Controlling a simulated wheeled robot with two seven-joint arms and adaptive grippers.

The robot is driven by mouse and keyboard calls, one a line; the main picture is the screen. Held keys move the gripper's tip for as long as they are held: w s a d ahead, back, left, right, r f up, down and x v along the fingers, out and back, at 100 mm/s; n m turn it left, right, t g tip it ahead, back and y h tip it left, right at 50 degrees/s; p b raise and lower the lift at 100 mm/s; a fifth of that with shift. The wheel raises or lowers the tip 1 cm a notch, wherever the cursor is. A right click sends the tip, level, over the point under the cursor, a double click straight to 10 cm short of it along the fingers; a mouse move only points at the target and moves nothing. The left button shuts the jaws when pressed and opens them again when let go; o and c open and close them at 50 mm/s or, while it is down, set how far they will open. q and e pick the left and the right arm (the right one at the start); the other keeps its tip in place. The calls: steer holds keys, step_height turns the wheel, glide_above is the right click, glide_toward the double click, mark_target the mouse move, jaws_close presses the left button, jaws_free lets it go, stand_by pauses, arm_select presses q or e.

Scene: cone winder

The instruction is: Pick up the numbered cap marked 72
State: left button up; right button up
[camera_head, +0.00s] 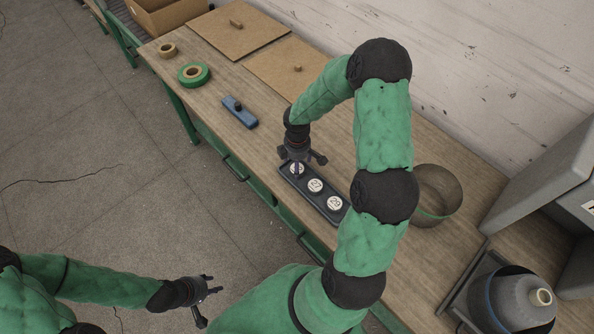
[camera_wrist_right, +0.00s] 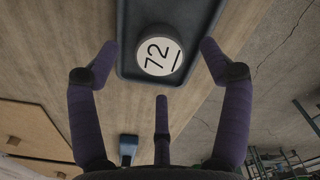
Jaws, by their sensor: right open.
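The cap marked 72 (camera_wrist_right: 160,52) is a round white-topped disc at the near end of a dark tray (camera_wrist_right: 192,14) in the right wrist view. In the head view the tray (camera_head: 325,195) lies on the bench, and this end cap (camera_head: 297,171) is partly hidden by my right gripper (camera_head: 299,162). The right gripper is open just above it; in the wrist view its purple fingers (camera_wrist_right: 158,68) are spread around the cap's near side, apart from it. The cap marked 27 (camera_head: 315,186) and another that looks like 29 (camera_head: 334,204) sit in the tray. My left gripper (camera_head: 210,292) is open and empty over the floor.
A blue block with a black knob (camera_head: 239,112), a green tape roll (camera_head: 194,74) and a tan roll (camera_head: 168,50) lie on the bench. Brown boards (camera_head: 225,30) lie by the wall.

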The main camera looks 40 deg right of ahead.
step_height(320, 180, down, 3)
steer(key=shift+r, duration=0.2)
steer(key=shift+r, duration=0.1)
steer(key=shift+c, duration=0.3)
steer(key=c, duration=0.9)
